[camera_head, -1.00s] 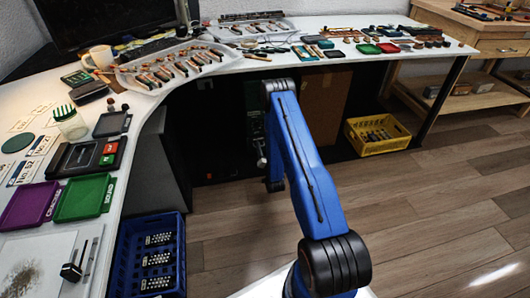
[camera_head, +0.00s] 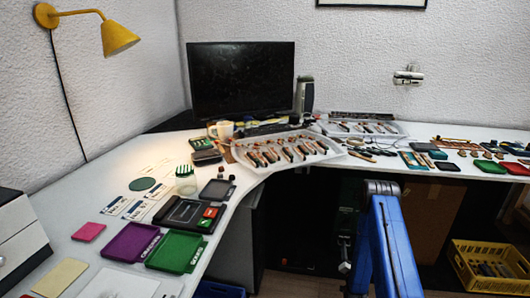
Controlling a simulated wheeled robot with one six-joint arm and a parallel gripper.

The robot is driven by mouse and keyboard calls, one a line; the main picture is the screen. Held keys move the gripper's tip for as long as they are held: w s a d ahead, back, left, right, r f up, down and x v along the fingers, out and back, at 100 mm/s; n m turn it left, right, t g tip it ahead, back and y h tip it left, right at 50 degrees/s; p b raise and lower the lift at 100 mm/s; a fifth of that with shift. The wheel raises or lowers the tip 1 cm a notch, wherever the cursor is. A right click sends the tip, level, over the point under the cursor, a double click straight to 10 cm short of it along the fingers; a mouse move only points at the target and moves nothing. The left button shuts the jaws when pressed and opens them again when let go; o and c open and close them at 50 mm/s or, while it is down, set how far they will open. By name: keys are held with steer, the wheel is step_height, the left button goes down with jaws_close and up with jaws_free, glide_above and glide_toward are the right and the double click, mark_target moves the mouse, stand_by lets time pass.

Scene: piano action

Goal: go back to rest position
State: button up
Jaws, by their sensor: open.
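My blue arm (camera_head: 392,245) rises from the bottom edge, right of centre, in front of the desk. Its elbow is about level with the desk's front edge. Beyond it, my gripper (camera_head: 344,266) hangs low in the dark space under the desk, small and partly hidden. I see nothing held in it. It is apart from the things on the desk top.
The white desk (camera_head: 262,178) curves from left to right with a monitor (camera_head: 241,80), a tray of piano parts (camera_head: 330,153), a purple tray (camera_head: 128,243) and a green tray (camera_head: 175,252). A yellow crate (camera_head: 480,285) stands on the floor at right.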

steer(key=w+a+r+n+g+y, duration=0.1)
steer(key=w+a+r+g, duration=0.15)
steer(key=r, duration=0.75)
steer(key=w+a+r+n+g+y, duration=0.1)
steer(key=w+a+r+n, duration=0.15)
steer(key=r, duration=0.85)
steer(key=s+a+r+n+g+y, duration=0.1)
steer(key=s+a+r, duration=0.35)
steer(key=r, duration=0.45)
steer(key=s+a+r+n+g+y, duration=0.1)
steer(key=s+a+r+g, duration=0.15)
steer(key=s+r, duration=0.45)
steer(key=s+a+r+g, duration=0.1)
steer(key=s+a+r, duration=0.3)
steer(key=s+r, duration=0.4)
steer(key=s+a+r+n+g, duration=0.1)
steer(key=s+a, duration=0.1)
steer(key=s, duration=1)
steer(key=s+a+r+n+g, duration=0.2)
steer(key=s, duration=1.1)
steer(key=s+a+r+n+g+y, duration=0.1)
steer(key=s+a+r+g, duration=0.1)
steer(key=s, duration=1)
steer(key=shift+s, duration=0.4)
